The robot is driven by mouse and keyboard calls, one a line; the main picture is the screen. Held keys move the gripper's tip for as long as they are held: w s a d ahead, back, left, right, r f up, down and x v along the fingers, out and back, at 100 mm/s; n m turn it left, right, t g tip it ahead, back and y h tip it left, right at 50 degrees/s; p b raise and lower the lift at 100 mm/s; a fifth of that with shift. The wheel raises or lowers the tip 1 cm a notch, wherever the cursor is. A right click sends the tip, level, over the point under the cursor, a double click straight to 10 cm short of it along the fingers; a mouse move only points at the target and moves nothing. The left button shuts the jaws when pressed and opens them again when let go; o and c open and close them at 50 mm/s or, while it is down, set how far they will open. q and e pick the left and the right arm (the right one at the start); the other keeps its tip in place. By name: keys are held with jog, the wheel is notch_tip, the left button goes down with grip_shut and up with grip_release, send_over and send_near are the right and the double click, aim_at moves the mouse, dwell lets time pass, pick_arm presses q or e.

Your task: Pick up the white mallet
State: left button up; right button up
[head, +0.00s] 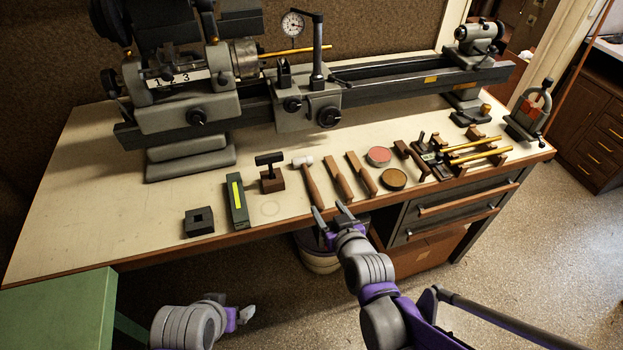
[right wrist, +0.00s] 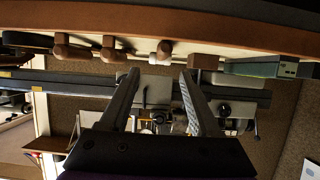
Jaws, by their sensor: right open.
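The white mallet (head: 311,182) lies on the bench near its front edge, its white head toward the lathe and its wooden handle toward me. In the right wrist view, which is upside down, the mallet (right wrist: 164,50) shows end-on at the bench edge, beyond and between the fingers. My right gripper (head: 328,208) is open and empty at the bench's front edge, just short of the handle end. It also shows in the right wrist view (right wrist: 157,78). My left gripper (head: 246,314) is low in front of the bench, away from the mallet; its jaw state is unclear.
A black-headed tool on a wooden block (head: 271,178) stands left of the mallet, then a green level (head: 236,202). Wooden-handled tools (head: 338,180) lie close on the right, beside round tins (head: 393,179). The lathe (head: 300,105) stands behind. Bare bench lies left.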

aim_at(317, 196)
jog(key=x, duration=0.8)
jog(key=shift+w+a+f, duration=0.2)
jog(key=shift+a+f, duration=0.05)
jog(key=shift+a, duration=0.05)
grip_shut()
